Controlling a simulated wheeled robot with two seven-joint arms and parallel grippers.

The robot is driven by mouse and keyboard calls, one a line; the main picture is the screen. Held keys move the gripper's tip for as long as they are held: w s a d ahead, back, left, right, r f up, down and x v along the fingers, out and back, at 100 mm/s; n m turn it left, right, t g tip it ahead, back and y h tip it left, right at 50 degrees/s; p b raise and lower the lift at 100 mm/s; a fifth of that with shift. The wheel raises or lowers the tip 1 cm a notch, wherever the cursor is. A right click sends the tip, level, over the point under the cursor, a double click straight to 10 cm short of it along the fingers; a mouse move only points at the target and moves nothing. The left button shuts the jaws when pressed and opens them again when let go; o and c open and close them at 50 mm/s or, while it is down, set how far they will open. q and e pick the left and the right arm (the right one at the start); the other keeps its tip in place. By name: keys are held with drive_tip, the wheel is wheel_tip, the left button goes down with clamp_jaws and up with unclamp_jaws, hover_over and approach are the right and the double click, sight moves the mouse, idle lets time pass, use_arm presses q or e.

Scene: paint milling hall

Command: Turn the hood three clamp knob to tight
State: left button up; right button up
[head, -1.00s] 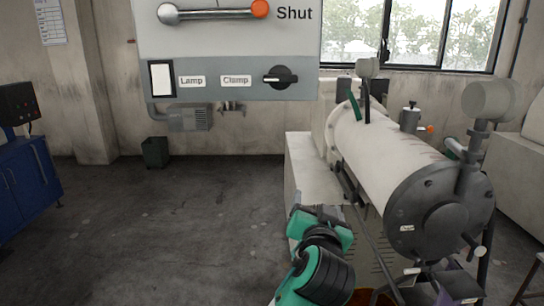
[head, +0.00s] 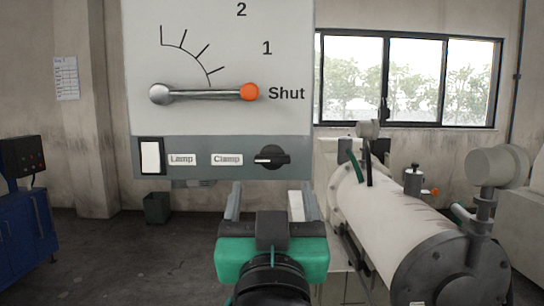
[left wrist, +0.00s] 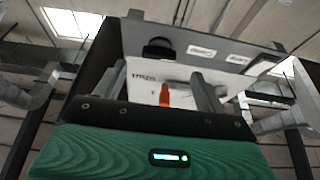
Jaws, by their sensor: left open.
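The clamp knob (head: 271,157) is a black rotary knob on the grey strip of the hood panel (head: 215,60), right of the "Clamp" label (head: 227,160). Its white mark points left, toward that label. My left gripper (head: 266,194) is open and empty, pointing at the panel just below the knob, its two fingers apart. The knob also shows in the left wrist view (left wrist: 158,48), above and between the fingers (left wrist: 163,88); I see no contact. My right gripper is in neither view.
A lever with an orange ball (head: 249,92) sits at "Shut" above the knob. A white lamp switch (head: 150,157) is at the strip's left. A large white mill cylinder (head: 385,215) stands at right.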

sight(272, 164)
use_arm(q)
drive_tip(key=p+x, duration=0.1)
drive_tip(key=x, duration=0.3)
drive_tip(key=shift+w+r+p, duration=0.3)
drive_tip(key=shift+p, duration=0.05)
drive_tip(key=shift+w+r, duration=0.1)
drive_tip(key=shift+w, duration=0.6)
drive_tip(key=shift+c, duration=0.4)
drive_tip(key=c, duration=0.9)
